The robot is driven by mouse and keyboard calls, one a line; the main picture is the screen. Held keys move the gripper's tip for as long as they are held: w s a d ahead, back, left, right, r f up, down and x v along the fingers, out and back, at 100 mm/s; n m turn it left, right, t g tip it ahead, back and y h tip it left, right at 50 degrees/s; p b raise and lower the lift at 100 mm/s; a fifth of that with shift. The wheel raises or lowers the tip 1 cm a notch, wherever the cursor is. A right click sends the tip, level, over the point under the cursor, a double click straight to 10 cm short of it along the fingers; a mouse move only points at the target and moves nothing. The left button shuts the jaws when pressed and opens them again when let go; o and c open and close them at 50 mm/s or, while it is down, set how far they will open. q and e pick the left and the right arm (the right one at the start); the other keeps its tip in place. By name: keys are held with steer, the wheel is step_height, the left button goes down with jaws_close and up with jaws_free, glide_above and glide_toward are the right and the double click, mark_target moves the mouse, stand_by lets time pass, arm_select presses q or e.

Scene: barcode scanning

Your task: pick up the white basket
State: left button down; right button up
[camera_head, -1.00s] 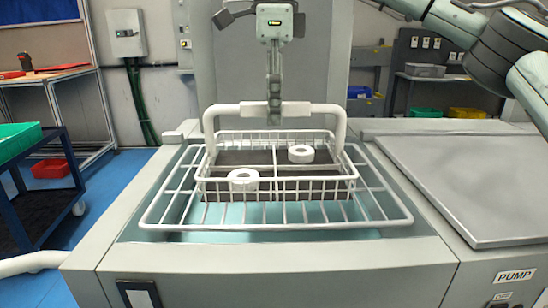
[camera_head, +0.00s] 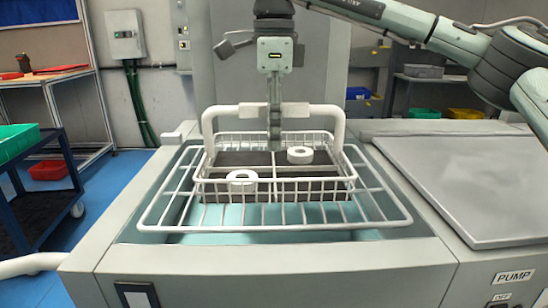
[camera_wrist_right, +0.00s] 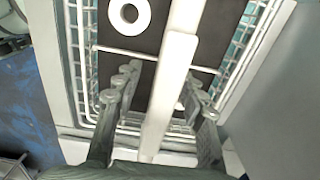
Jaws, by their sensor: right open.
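The white basket (camera_head: 350,186) is a wire basket with a thick arched handle (camera_head: 225,114). It sits on a white wire rack (camera_head: 165,224) over the opening of a grey machine. Two white rings, one at left (camera_head: 242,176) and one at right (camera_head: 300,151), lie in it on dark inserts. My right gripper (camera_head: 275,140) points down at the middle of the handle. In the right wrist view its fingers (camera_wrist_right: 160,88) are open, one on each side of the handle bar (camera_wrist_right: 174,75). My left gripper is not in view.
The grey machine (camera_head: 260,262) surrounds the rack. A flat metal lid (camera_head: 455,185) lies to the right beside a PUMP label. A dark blue cart (camera_head: 40,205) with a green bin (camera_head: 18,140) stands at left. A grey panel rises behind the machine.

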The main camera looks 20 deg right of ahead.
steer(key=shift+c, duration=0.4)
jaws_close()
